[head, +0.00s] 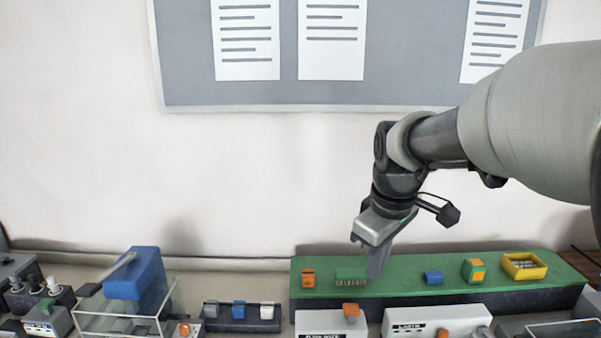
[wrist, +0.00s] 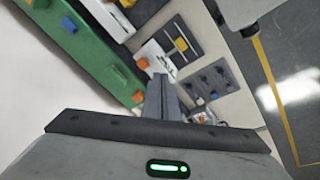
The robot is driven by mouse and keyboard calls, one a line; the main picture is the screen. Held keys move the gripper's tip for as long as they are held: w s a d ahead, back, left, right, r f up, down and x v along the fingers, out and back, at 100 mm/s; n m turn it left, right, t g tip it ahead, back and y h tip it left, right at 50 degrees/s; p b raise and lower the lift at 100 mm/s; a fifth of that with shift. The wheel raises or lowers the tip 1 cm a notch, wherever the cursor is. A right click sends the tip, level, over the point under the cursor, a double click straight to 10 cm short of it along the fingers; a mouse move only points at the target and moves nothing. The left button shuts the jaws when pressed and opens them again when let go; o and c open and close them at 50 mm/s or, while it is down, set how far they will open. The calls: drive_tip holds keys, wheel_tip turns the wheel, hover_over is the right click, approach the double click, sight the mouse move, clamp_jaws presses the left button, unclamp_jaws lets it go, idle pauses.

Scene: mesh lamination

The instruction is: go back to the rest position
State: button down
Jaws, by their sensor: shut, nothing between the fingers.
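My gripper (head: 377,262) hangs from the arm, which reaches in from the right in the head view. Its fingers point down and are shut with nothing between them. They are near the green board (head: 392,287), beside a small green block with pins (head: 350,274); I cannot tell the exact height. In the wrist view the closed fingers (wrist: 161,90) show above the dark gripper body, with the bench behind them.
On the green board are an orange block (head: 308,278), a blue block (head: 433,277), a green-and-orange cube (head: 474,270) and a yellow tray (head: 524,265). A blue device in a clear box (head: 137,276) stands left. A wall with a notice board (head: 400,95) is behind.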

drive_tip(key=s+m+t, duration=0.2)
drive_tip(key=s+m, duration=0.6)
drive_tip(key=s, duration=0.9)
drive_tip(key=shift+s+r+m+t, duration=0.3)
